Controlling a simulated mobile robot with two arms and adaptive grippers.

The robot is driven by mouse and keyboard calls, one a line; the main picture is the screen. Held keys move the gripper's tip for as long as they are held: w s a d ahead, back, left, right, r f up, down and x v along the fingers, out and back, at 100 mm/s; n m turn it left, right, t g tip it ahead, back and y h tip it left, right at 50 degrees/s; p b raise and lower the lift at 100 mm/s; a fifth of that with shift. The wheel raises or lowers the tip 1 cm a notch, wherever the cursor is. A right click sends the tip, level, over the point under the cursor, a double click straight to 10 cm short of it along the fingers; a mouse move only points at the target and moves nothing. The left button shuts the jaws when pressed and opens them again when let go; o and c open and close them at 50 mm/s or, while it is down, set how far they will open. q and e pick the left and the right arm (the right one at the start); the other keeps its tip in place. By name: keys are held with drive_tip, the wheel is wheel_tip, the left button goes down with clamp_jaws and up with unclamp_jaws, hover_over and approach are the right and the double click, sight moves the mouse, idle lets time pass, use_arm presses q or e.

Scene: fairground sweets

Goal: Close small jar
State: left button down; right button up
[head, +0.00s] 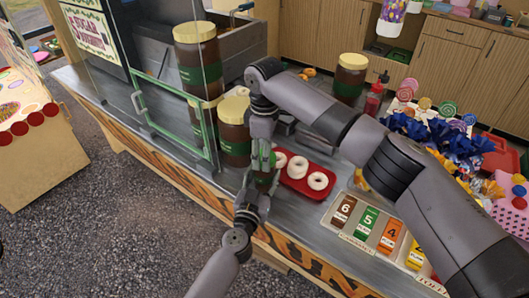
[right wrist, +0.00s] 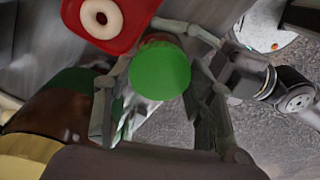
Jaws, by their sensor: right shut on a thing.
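The small jar (head: 263,178) stands upright between my two grippers above the counter edge, its body mostly hidden by fingers. Its round green lid (right wrist: 160,72) faces the camera in the right wrist view, with a strip of reddish-brown jar body (right wrist: 160,38) showing past its edge. My right gripper (head: 263,157) comes from above and is shut on the green lid. My left gripper (head: 258,187) comes from below, its fingers around the jar body; it also shows in the right wrist view (right wrist: 200,55). I cannot tell whether the lid sits fully down.
A red tray (head: 296,186) with white rings lies just right of the grippers. Large brown jars (head: 234,138) with yellow lids stand behind and left. A green-framed glass panel (head: 150,118) is at left. A numbered colour rack (head: 334,227) lies at right, below my right arm.

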drive_tip(key=shift+c, duration=0.9)
drive_tip(key=o, duration=1.4)
wheel_tip(320, 180, up, 12)
use_arm(q)
drive_tip(key=c, duration=0.7)
unclamp_jaws()
drive_tip(key=shift+s, duration=0.1)
drive_tip(key=v, duration=1.2)
